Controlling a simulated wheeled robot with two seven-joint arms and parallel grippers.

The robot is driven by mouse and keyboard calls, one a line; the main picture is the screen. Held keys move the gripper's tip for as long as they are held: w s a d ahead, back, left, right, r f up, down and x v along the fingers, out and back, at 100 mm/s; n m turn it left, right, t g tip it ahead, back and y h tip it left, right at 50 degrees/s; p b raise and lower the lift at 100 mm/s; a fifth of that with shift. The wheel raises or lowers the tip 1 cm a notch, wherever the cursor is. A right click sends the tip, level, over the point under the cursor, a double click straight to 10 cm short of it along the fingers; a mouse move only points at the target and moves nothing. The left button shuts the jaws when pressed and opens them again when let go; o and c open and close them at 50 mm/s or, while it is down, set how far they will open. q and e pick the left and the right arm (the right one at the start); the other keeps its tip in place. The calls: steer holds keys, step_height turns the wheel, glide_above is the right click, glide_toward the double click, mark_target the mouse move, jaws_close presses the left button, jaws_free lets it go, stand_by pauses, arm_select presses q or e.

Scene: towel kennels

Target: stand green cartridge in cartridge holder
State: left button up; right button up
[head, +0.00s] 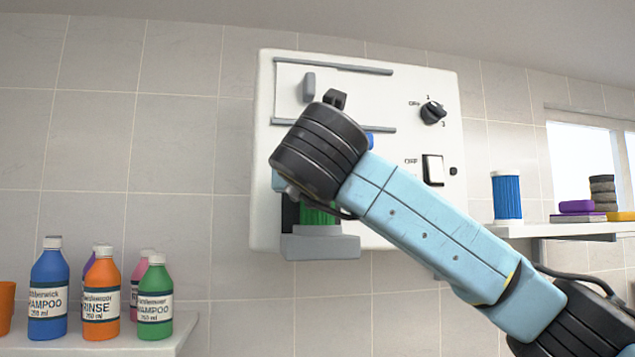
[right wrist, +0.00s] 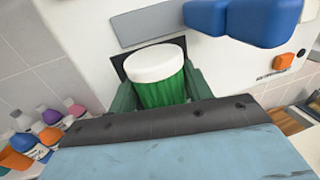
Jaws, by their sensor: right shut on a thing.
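The green cartridge (head: 318,216) with its white cap shows in the right wrist view (right wrist: 160,78). It looks upright in front of the dark recess on the white wall unit. Its lower end meets or goes behind the grey cartridge holder (head: 320,246); I cannot tell whether it rests on the bottom. My right gripper (right wrist: 162,92) is shut on the cartridge, with a finger on either side below the cap. In the head view my right wrist hides most of the gripper and the cartridge's top. My left gripper is not in view.
The white wall unit (head: 390,200) carries a knob (head: 432,113), a switch (head: 432,169) and grey rails. A blue part (right wrist: 265,20) sits close above the cartridge. Several bottles (head: 100,295) stand on the left shelf. A blue cartridge (head: 507,197) stands on the right shelf (head: 555,229).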

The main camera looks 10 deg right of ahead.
steer(key=o, duration=1.1)
steer(key=s+a+b, duration=0.1)
steer(key=s, duration=0.3)
steer(key=s+b, duration=0.2)
steer(key=s, duration=0.2)
steer(key=s+a+b, duration=0.1)
steer(key=s+b, duration=0.1)
steer(key=s, duration=0.3)
steer(key=shift+a, duration=0.35)
